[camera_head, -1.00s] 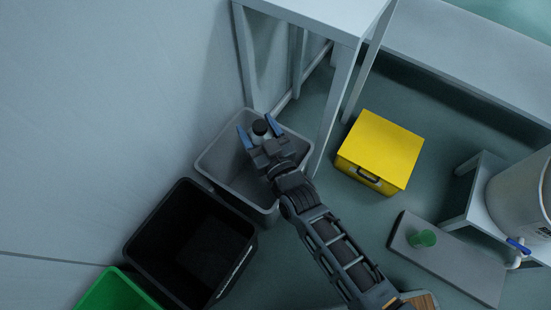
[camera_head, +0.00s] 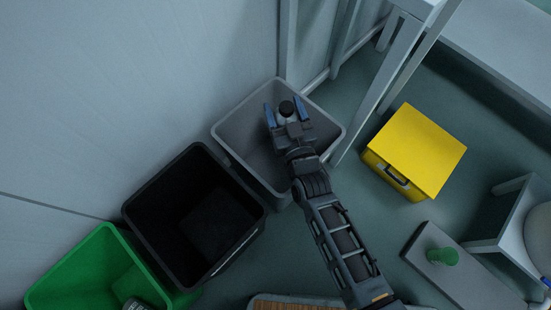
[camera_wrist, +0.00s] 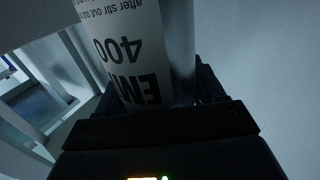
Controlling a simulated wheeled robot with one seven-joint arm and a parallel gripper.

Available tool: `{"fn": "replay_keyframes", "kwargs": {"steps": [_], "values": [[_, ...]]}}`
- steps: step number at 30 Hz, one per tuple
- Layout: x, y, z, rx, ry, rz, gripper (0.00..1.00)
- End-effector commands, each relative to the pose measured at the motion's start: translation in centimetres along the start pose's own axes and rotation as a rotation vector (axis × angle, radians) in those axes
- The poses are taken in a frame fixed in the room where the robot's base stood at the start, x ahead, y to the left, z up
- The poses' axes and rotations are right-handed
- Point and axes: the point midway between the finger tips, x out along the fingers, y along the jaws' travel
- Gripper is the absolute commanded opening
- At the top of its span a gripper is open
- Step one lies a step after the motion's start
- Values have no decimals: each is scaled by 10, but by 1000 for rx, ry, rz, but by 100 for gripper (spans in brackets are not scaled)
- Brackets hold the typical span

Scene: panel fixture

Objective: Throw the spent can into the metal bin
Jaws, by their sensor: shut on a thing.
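The spent can (camera_head: 286,110) is pale with a dark cap and sits between the blue fingers of my gripper (camera_head: 287,113). In the wrist view the can (camera_wrist: 130,45) shows as a white cylinder with black print reading "400", held in the jaws. My gripper is shut on it, over the opening of a grey bin (camera_head: 240,140) against the wall. The grey bin is the one that could be metal; I see no label on it. Part of its inside is hidden by my gripper and arm.
A black bin (camera_head: 150,192) and a green bin (camera_head: 75,265) stand to the lower left; a can-like thing (camera_head: 135,304) is in the green one. A yellow box (camera_head: 420,145) is at the right.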

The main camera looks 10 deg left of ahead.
Motion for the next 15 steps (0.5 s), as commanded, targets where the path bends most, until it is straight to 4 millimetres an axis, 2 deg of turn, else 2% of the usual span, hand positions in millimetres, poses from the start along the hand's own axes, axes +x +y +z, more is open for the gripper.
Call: {"fn": "replay_keyframes", "kwargs": {"steps": [7, 8, 15], "values": [[0, 0, 0, 0, 1, 0, 22], [0, 0, 0, 0, 1, 0, 71], [0, 0, 0, 0, 0, 0, 94]]}}
